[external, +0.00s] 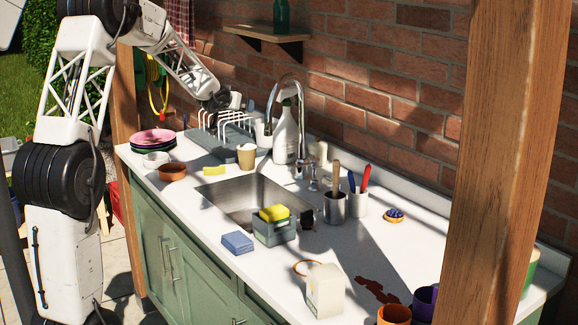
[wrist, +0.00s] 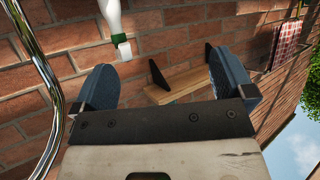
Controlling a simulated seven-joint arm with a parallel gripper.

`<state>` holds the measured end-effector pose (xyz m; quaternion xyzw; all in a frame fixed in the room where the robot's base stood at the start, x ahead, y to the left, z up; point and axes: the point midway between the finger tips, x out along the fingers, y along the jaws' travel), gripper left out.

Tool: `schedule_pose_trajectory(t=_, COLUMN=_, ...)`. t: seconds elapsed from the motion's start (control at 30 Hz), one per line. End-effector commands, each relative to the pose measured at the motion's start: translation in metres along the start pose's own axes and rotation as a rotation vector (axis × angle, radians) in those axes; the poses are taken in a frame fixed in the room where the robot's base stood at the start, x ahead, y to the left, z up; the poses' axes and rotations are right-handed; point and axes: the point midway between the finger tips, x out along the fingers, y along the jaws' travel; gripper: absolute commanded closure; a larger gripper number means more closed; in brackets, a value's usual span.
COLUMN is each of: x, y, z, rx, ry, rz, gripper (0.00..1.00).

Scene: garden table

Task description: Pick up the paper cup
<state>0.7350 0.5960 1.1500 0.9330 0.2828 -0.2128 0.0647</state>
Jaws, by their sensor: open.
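The dish rack (external: 222,132) stands under my gripper. A white spray bottle (external: 285,136) and curved metal faucet (external: 300,95) stand right of the cup. A yellow sponge (external: 214,170) and brown bowl (external: 172,171) lie left of it. The sink (external: 243,198) is in front.

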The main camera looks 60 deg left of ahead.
Motion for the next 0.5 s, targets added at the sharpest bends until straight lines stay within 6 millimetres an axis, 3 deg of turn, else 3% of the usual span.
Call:
schedule_pose_trajectory(t=0.27, x=0.042, y=0.000, z=0.089, rx=-0.002, ry=-0.008, rz=-0.001, gripper=0.00)
schedule_pose_trajectory(t=0.5, x=0.061, y=0.000, z=0.128, rx=0.000, ry=-0.003, rz=-0.001, gripper=0.00)
